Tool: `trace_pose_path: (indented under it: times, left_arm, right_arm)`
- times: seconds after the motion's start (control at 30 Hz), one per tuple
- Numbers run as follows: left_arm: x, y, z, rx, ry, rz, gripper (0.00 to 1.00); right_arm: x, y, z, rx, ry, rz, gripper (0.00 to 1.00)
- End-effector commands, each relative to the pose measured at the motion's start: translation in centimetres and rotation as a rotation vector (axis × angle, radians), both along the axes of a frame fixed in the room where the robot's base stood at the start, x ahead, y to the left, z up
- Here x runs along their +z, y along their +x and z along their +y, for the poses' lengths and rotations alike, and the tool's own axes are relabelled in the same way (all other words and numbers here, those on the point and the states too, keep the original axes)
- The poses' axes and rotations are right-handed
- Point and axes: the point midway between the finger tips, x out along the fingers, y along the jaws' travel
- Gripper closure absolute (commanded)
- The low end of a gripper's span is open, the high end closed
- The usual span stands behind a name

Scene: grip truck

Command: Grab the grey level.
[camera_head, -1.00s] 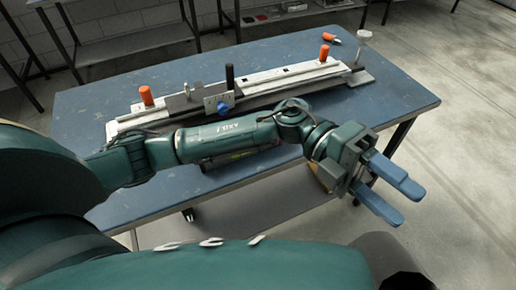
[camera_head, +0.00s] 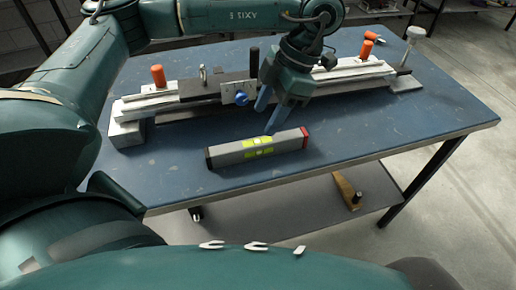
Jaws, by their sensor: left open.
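The grey level (camera_head: 228,152) lies on the blue table near its front edge. It is a long grey bar with yellow-green patches in the middle, a black left end and a red right end. My left gripper (camera_head: 269,118) points down just above and behind the level, with its two blue fingers apart and nothing between them. One fingertip overlaps the level's top edge in the picture; I cannot tell whether they touch. My right gripper is not in view.
The blue table (camera_head: 400,130) has a long metal rail fixture (camera_head: 180,97) along its back, with an orange knob (camera_head: 158,76) and a blue knob (camera_head: 241,98). A lower shelf (camera_head: 290,195) holds a brown object (camera_head: 345,188).

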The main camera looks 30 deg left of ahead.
Motion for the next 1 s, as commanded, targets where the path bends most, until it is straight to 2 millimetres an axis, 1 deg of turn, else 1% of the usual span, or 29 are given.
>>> trace_pose_path:
  times: [0.03,0.1,0.37,0.5,0.6,0.73,0.93,1.0]
  left_arm:
    - [-0.9,-0.3,0.3,0.0,0.0,0.001,0.48]
    - [-1.8,-0.6,0.5,0.0,-0.002,0.001,0.48]
    - [-3.7,-1.0,0.7,-0.001,-0.003,0.001,0.48]
    - [-5.9,-1.5,0.8,-0.001,-0.001,0.002,0.48]
    - [-7.1,-1.8,1.1,0.0,-0.003,0.001,0.48]
    - [-7.9,-2.0,1.3,0.0,-0.003,0.0,0.48]
    - [-7.9,-2.0,1.3,-0.001,-0.004,-0.001,0.48]
    - [-7.9,-2.0,1.3,-0.001,-0.004,-0.001,0.53]
  right_arm:
    - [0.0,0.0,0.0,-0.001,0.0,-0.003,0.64]
    - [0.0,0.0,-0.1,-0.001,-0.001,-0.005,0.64]
    - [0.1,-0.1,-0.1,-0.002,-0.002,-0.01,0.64]
    - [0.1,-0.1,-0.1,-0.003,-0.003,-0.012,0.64]
    - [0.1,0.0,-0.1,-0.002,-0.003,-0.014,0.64]
    - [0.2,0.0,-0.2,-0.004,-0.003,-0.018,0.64]
    - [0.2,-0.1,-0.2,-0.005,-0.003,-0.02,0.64]
    - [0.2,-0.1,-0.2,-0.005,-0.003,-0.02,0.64]
